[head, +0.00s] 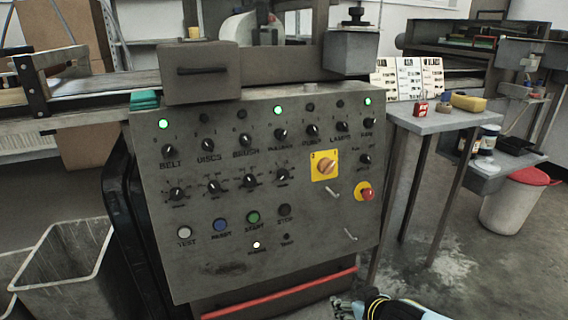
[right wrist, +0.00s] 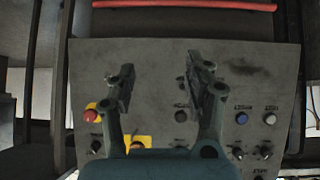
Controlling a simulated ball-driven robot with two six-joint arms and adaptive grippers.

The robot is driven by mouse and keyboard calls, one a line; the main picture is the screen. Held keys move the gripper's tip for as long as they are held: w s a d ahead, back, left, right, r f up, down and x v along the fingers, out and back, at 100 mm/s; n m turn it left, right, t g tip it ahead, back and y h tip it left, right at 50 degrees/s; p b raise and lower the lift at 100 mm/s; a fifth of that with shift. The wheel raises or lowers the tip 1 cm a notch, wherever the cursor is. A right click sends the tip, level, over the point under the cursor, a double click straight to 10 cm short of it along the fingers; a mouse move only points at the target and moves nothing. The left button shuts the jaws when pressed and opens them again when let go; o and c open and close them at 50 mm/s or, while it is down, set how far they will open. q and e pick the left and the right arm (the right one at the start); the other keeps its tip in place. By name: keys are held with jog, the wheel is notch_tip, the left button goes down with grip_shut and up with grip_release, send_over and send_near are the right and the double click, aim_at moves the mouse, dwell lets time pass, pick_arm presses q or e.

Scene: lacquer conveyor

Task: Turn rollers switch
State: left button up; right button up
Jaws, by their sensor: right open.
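The grey control panel (head: 310,225) stands in front of me in the head view. Its top row of black knobs includes the fourth one, which appears to be the rollers switch (head: 280,134); its label is blurred. A green lamp (head: 278,110) is lit above it. My right gripper (head: 346,306) is low at the bottom edge of the head view, below the panel and well away from the switch. In the right wrist view the right gripper (right wrist: 162,68) is open and empty, facing the panel's lower part, which appears upside down. My left gripper is not in view.
A yellow rotary switch (head: 325,166) and a red emergency button (head: 367,194) sit on the panel's right. Small hooks stick out below. A red bar (head: 280,294) runs along the bottom. A side table (head: 430,121) stands right, a grey bin (head: 65,275) left.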

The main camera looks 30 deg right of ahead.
jog(key=w+d+r+t+b, duration=0.1)
jog(key=w+r+t+b, duration=0.3)
jog(key=w+r, duration=1)
jog(key=n+t+b, duration=0.2)
jog(key=t+b, duration=0.1)
jog(key=t, duration=0.2)
send_near(284, 138)
jog(key=w, duration=0.3)
jog(key=w+d, duration=0.1)
jog(key=w, duration=0.1)
jog(key=w+p, duration=0.1)
jog(key=w, duration=0.2)
jog(key=shift+w+d+r, duration=0.2)
jog(key=shift+w+d, duration=0.05)
jog(key=shift+w, duration=0.65)
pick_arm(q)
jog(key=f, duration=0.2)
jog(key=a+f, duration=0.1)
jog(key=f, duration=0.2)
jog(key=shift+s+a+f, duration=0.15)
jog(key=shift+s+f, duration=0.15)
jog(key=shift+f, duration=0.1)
pick_arm(e)
grip_shut()
